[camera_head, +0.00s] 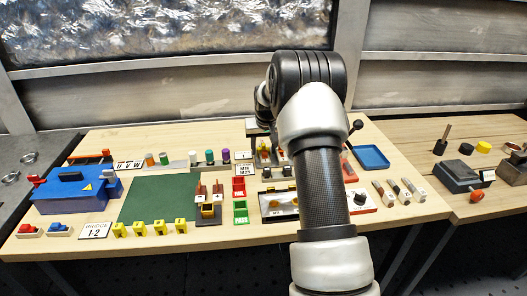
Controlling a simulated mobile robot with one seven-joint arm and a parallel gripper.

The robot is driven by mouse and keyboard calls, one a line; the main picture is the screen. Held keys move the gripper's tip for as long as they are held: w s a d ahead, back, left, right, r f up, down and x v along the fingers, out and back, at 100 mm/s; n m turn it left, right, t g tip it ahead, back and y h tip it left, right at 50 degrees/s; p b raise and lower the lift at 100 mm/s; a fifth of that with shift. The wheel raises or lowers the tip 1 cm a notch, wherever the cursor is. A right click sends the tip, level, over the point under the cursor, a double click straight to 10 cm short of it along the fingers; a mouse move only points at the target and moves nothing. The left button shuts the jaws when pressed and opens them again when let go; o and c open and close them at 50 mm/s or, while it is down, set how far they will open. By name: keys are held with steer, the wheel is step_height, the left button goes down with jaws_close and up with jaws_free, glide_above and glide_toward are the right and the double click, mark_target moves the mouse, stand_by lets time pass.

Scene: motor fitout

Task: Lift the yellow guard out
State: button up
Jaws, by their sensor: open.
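I cannot tell for sure which yellow piece is the guard. Small yellow and orange parts (265,157) show low at the rear middle of the bench, under the end of my arm. Several yellow clip-like blocks (160,227) stand in a row along the front edge. My gripper (268,150) is partly visible beyond my forearm, low over the rear middle parts. It is open, and no held thing shows. My arm hides much of the space around its fingers.
A blue box (75,195) and a green mat (158,200) lie at left. A blue tray (371,157) is at right rear. The green mat is clear.

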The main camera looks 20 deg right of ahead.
mark_target(264, 146)
steer(key=c, duration=0.8)
step_height(264, 146, up, 10)
steer(key=shift+p, duration=0.7)
